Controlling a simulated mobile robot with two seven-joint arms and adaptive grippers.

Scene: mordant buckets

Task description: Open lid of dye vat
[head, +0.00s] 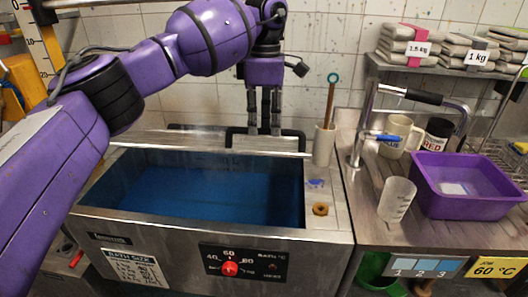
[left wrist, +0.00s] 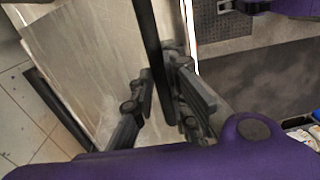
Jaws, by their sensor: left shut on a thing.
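The dye vat (head: 325,222) is a steel tank with its top open and blue liquid (head: 210,192) showing inside. Its steel lid (head: 215,142) shows as a narrow, nearly edge-on strip along the back of the opening; its exact angle is hard to tell. A black bar handle (head: 233,138) is at the lid. My left gripper (head: 264,131) points down behind the opening and is shut on the handle. In the left wrist view, the handle (left wrist: 153,50) runs between the fingers (left wrist: 162,100), beside a pale steel surface. My right gripper is not in view.
A holder (head: 324,146) with a wooden stick stands at the vat's back right corner. A beaker (head: 397,199), mugs and a purple tub (head: 465,187) stand on the right counter near a tap. A tiled wall is close behind. My left arm spans the left side.

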